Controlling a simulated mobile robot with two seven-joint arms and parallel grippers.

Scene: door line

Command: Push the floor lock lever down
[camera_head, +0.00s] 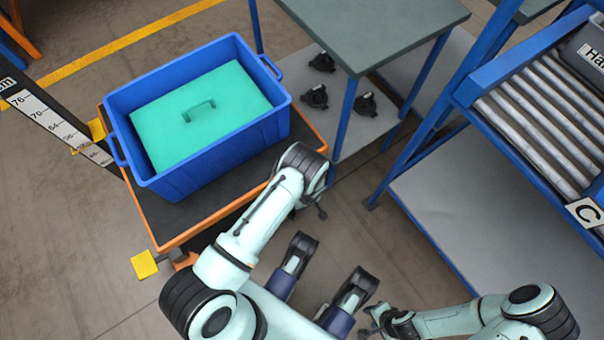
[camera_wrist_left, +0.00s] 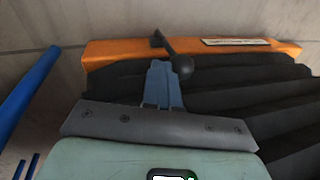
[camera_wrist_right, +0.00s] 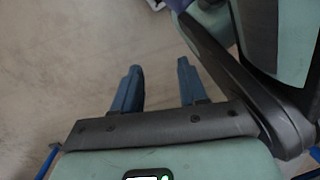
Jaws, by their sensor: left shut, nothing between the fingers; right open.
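A black lever with a ball knob (camera_wrist_left: 182,67) sticks out from the orange edge of the cart in the left wrist view. In the head view, a dark knob (camera_head: 322,214) shows beside my left wrist. My left gripper (camera_wrist_left: 160,66) is shut and empty, its blue fingertips just left of the ball knob; I cannot tell whether they touch it. In the head view my left forearm hides most of that gripper. My right gripper (camera_wrist_right: 157,72) is open and empty over bare floor; it also shows at the lower right in the head view (camera_head: 372,317), away from the cart.
The orange cart (camera_head: 165,243) carries a blue bin (camera_head: 205,180) with a green lidded block (camera_head: 220,120). A yellow pad (camera_head: 144,264) sits at its near left corner. A grey-topped table (camera_head: 390,25) and a roller rack (camera_head: 530,120) stand right.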

